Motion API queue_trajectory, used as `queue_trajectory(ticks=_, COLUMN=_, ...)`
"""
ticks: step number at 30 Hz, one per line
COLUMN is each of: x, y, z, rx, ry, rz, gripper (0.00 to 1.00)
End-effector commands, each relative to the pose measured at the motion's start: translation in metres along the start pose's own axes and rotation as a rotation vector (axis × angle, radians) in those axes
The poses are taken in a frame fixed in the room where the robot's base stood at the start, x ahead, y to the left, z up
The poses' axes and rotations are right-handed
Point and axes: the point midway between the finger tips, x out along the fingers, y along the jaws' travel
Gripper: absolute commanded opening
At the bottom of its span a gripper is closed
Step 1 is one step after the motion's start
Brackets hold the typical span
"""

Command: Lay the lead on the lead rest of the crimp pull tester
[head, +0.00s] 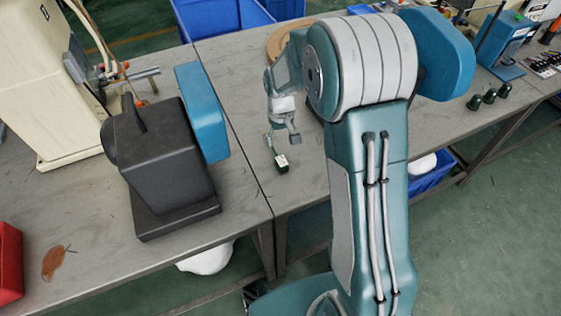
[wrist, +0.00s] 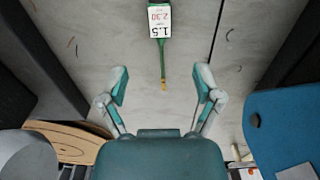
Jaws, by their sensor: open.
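A short green lead with a white tag marked 1.5 and 2.30 lies on the grey bench in the wrist view; its green body (wrist: 161,58) ends in a small yellowish tip. In the head view the lead (head: 282,168) is a small dark green piece with a white patch, just below my gripper (head: 283,137). In the wrist view my gripper (wrist: 161,86) is open and empty, its fingers apart on either side of the lead's tip. I cannot tell which machine is the crimp pull tester, and no lead rest can be made out.
A black machine (head: 155,160) with a blue panel (head: 203,112) stands left of the lead. A cream machine (head: 40,80) is behind it. A red bin (head: 10,262) sits at the left edge. A blue device (head: 505,42) and dark green knobs (head: 489,95) are at right.

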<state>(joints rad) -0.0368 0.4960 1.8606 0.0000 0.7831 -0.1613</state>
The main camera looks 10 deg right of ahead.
Motion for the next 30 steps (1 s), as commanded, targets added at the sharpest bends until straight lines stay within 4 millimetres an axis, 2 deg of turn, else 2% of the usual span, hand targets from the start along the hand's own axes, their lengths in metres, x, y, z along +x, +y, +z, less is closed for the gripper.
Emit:
queue_trajectory(ticks=7, x=0.039, y=0.0, z=0.001, rx=0.0, ry=-0.006, rz=-0.001, gripper=0.83)
queue_trajectory(ticks=14, x=0.059, y=0.0, z=0.001, rx=0.0, ry=-0.003, rz=0.0, gripper=0.83)
queue_trajectory(ticks=22, x=0.098, y=-0.001, z=0.0, rx=0.0, ry=-0.005, rz=-0.001, gripper=0.83)
queue_trajectory(ticks=30, x=0.106, y=-0.001, z=0.0, rx=0.001, ry=0.0, rz=0.0, gripper=0.83)
